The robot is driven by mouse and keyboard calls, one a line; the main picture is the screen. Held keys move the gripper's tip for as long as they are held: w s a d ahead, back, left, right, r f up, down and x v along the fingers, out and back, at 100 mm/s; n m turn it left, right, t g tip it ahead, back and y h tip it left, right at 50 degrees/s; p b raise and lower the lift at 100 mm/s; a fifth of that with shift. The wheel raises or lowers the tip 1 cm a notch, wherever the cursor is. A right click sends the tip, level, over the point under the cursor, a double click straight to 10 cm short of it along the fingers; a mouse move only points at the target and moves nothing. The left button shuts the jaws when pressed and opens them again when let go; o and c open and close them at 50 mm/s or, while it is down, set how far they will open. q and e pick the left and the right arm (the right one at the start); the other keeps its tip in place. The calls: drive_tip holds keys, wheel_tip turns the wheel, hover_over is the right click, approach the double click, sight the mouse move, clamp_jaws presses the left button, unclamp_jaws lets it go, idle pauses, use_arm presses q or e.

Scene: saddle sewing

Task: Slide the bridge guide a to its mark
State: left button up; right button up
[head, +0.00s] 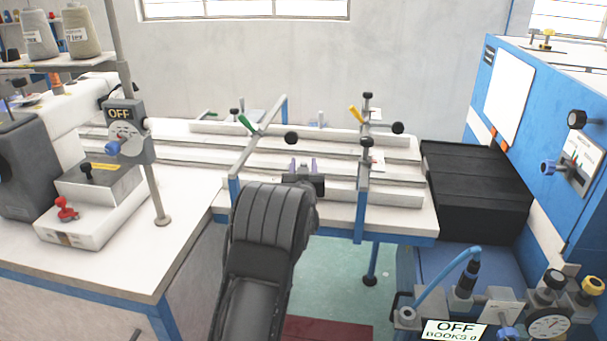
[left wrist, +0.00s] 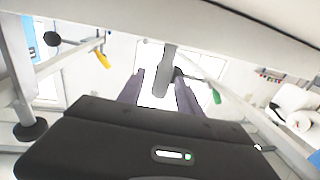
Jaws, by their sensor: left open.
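Two bridge guides span the white rail table in the head view. One, with a green lever (head: 246,123) and a dark ball knob (head: 291,138), stands left of centre. The other, with a yellow lever (head: 356,114) and a dark ball knob (head: 397,128), stands to the right. I cannot tell which is guide a, and no mark is clearly readable. My left gripper (head: 303,166) is open between the two bridges, over the front rails. In the left wrist view, a grey post (left wrist: 164,75) shows between its fingers (left wrist: 158,92); contact is unclear. My right gripper is not in view.
A black block (head: 477,190) and a blue cabinet (head: 535,120) stand at the right. A gauge panel (head: 547,325) is at the lower right. A gap with green floor lies in front of the rail table.

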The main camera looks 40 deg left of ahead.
use_arm(q)
drive_tip(key=v, duration=0.5)
drive_tip(key=shift+s+d+b, duration=0.1)
drive_tip(key=shift+s+b, duration=0.05)
drive_tip(key=shift+b, duration=0.15)
drive_tip(key=shift+f, duration=0.1)
